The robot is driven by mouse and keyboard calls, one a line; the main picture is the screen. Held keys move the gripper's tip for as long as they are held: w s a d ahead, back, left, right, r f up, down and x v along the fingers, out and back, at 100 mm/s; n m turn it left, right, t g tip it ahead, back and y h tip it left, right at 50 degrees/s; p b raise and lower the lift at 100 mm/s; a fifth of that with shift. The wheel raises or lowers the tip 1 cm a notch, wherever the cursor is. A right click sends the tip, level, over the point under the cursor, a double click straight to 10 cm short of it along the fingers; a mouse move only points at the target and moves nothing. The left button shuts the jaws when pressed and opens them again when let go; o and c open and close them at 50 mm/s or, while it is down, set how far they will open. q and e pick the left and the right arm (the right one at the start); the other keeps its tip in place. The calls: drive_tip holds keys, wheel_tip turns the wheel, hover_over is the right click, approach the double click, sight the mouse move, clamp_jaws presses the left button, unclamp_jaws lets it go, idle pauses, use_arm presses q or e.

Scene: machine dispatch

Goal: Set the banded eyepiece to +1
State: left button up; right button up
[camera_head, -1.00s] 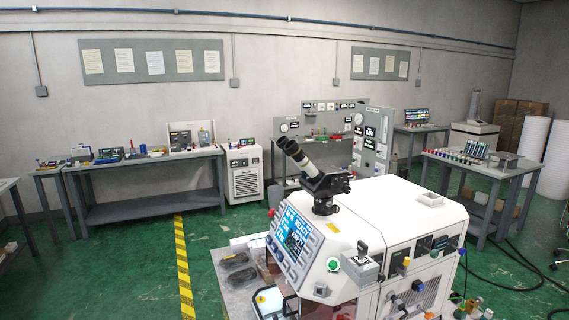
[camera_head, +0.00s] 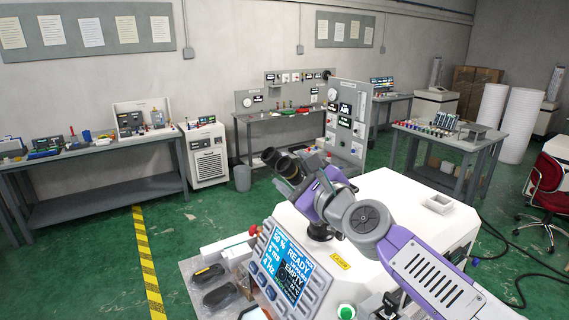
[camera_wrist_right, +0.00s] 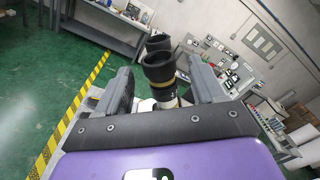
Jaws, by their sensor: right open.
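The microscope's two black eyepieces stand above the white machine (camera_head: 375,200). The banded eyepiece (camera_head: 287,166) is the nearer one, and the plain eyepiece (camera_head: 270,156) is beside it. My right gripper (camera_head: 304,180) is at the eyepieces, its purple arm hiding most of the microscope body. In the right wrist view, the banded eyepiece (camera_wrist_right: 158,69) with its thin yellowish band rises between the open fingers of my right gripper (camera_wrist_right: 162,88). Gaps show on both sides. The plain eyepiece (camera_wrist_right: 158,43) is behind it. Any scale marks are too small to read. My left gripper is out of view.
The machine's tilted display (camera_head: 287,266) reads READY and EMPTY. Dark parts (camera_head: 213,284) lie on the side surface at left. Benches stand along the wall, with free green floor before them.

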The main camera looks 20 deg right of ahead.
sight(290, 171)
drive_tip(key=w, duration=0.4)
drive_tip(key=shift+a+f, duration=0.1)
drive_tip(key=shift+a, duration=0.1)
drive_tip(key=c, duration=1)
drive_tip(key=shift+o, duration=0.2)
